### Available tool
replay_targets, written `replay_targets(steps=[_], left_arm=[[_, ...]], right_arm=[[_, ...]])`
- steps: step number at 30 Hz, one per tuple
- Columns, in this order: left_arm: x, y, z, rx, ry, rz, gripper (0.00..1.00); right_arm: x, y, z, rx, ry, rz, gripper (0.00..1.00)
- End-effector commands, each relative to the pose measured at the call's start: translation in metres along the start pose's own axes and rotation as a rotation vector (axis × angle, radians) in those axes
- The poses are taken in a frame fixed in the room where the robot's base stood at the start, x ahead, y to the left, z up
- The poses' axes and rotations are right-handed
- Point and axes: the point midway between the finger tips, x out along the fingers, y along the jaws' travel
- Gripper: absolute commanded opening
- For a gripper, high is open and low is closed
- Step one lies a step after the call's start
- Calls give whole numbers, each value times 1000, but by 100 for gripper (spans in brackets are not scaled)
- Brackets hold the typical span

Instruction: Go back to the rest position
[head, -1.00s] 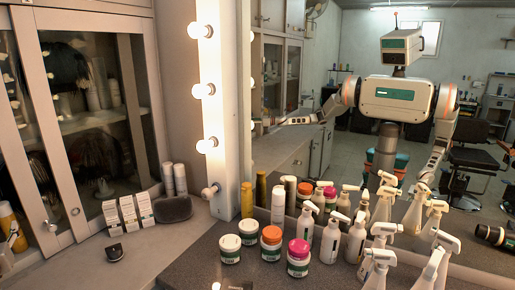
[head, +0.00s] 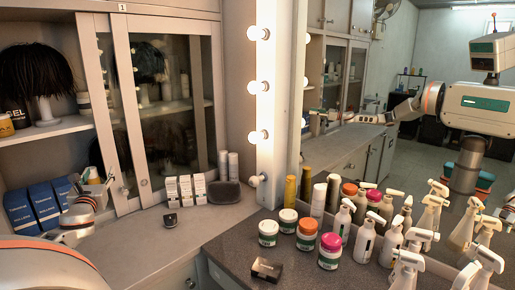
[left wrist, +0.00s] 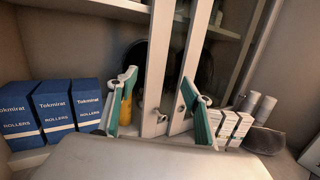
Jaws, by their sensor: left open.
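My left gripper (head: 97,186) shows at the left of the head view, in front of the open cabinet section. In the left wrist view its two green-padded fingers (left wrist: 160,106) stand wide apart with nothing held between them. A yellow bottle (left wrist: 126,110) shows behind the left finger, partly hidden. White cabinet door frames (left wrist: 158,70) stand beyond the gap between the fingers. My right gripper is not directly in view.
Blue roller boxes (head: 36,206) stand left of my left gripper. Small white boxes (head: 186,190) and a dark rounded case (head: 224,194) stand on the counter. Jars (head: 306,235) and spray bottles (head: 390,242) crowd the right, before the mirror. A small dark block (head: 266,270) lies near the front.

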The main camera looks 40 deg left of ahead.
Motion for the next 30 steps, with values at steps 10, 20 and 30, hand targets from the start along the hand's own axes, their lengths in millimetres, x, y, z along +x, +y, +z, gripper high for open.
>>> replay_targets(steps=[10,20,30], left_arm=[[29,-75,81,26,-99,-141,50],[-27,-177,-36,-373,192,-334,50],[-172,-278,-191,-908,738,-370,50]], right_arm=[[1,-4,-4,12,5,-1,40],[1,2,-2,-3,4,2,40],[1,3,-2,-5,3,3,40]])
